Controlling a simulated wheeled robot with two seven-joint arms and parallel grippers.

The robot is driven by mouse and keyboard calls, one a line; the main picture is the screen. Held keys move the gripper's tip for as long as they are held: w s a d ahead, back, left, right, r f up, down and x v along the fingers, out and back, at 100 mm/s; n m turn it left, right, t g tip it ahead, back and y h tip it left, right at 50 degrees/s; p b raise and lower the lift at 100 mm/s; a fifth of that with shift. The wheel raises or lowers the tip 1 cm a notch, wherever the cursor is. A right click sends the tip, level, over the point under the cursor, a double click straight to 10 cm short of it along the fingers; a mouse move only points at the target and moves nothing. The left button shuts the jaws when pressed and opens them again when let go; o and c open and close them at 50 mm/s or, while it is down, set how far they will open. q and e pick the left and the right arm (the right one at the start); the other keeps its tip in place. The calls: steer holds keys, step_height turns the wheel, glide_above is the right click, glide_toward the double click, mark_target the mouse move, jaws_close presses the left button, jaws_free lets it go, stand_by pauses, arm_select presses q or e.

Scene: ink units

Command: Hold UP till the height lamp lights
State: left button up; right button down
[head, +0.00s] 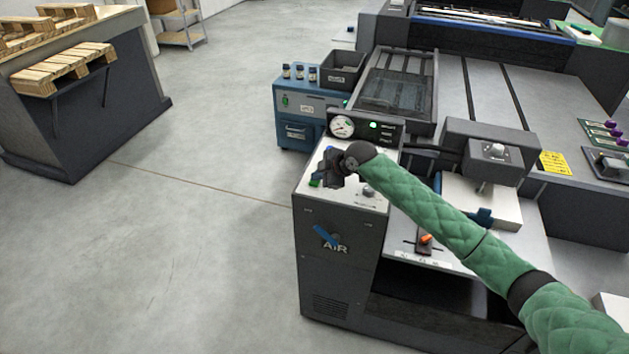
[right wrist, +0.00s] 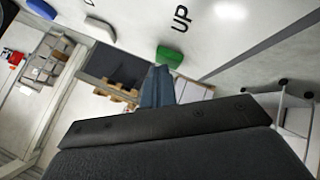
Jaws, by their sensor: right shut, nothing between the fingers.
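The UP button is the green button (right wrist: 170,57) beside the printed "UP" in the right wrist view. It also shows as a green spot (head: 315,183) on the white top of the AIR cabinet. My right gripper (right wrist: 163,72) is shut and empty, its fingertips at the green button's near edge; I cannot tell whether they press it. In the head view, my right gripper (head: 332,172) hangs over that top and hides part of it. A green light (head: 374,125) shows on the gauge panel; its label is unreadable. My left gripper is out of view.
A round gauge (head: 342,126) stands behind my gripper. An orange-topped lever (head: 425,240) is on the lower shelf to the right. The floor (head: 200,240) left of the cabinet is clear.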

mark_target(318, 182)
steer(key=shift+r, duration=0.65)
steer(key=shift+r+p, duration=1.75)
steer(key=shift+r, duration=0.75)
steer(key=shift+f, duration=0.1)
